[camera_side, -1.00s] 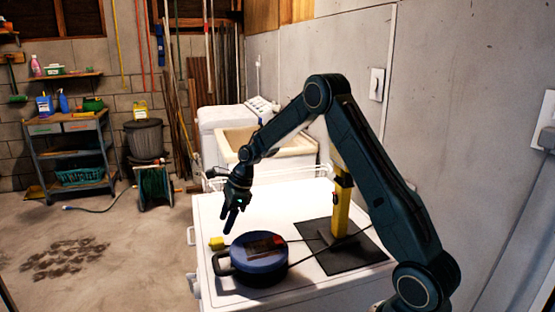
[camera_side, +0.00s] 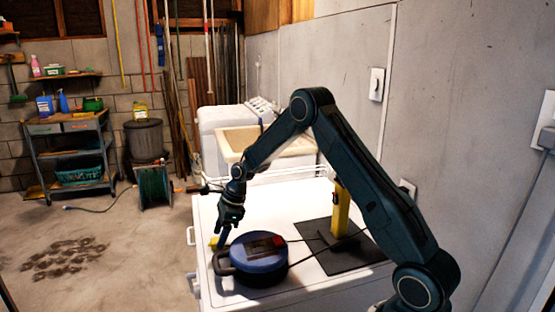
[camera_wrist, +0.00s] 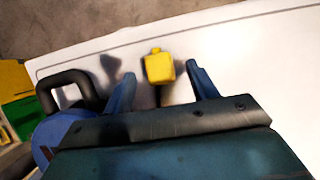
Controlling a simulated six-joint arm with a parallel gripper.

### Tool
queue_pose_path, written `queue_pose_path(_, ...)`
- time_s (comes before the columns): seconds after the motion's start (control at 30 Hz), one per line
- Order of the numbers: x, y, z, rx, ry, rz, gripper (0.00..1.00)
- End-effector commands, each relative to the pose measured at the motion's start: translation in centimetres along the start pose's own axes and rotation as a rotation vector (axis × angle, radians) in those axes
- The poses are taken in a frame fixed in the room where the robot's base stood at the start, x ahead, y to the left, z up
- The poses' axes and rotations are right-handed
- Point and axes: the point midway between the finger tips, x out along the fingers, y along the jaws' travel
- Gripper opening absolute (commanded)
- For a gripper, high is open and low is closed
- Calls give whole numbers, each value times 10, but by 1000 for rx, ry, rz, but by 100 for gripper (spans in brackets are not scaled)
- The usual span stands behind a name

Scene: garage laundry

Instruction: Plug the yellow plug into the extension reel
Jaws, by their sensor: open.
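The yellow plug (camera_wrist: 159,67) lies on the white worktop (camera_wrist: 240,55). In the wrist view it shows between the two fingers of my gripper (camera_wrist: 158,84), which is open, with a gap on each side. In the side view the plug (camera_side: 214,242) is a small yellow shape at the left edge of the worktop, partly hidden by my gripper (camera_side: 222,241) just above it. The blue extension reel (camera_side: 258,256) sits on the worktop to the right of the plug, with its dark handle at left. Its handle (camera_wrist: 62,85) also shows in the wrist view.
A yellow post (camera_side: 340,210) stands on a dark mat (camera_side: 345,262) behind and right of the reel. Dark cables run from the reel towards the post. A wire rack and a sink (camera_side: 250,142) lie beyond the worktop. The worktop's front left edge is close to the plug.

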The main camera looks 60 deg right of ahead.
Motion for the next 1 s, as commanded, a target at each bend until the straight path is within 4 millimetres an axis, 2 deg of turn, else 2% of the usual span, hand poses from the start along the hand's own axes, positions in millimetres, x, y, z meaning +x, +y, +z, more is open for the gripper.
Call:
queue_pose_path(0.2, 16, 1, 0, -2, 1, 2, 58)
queue_pose_path(0.7, 16, 0, 0, -1, 1, 1, 58)
queue_pose_path(0.93, 16, 0, 0, -1, 1, 1, 13)
queue_pose_path(1.0, 16, 0, 0, -2, 1, 1, 12)
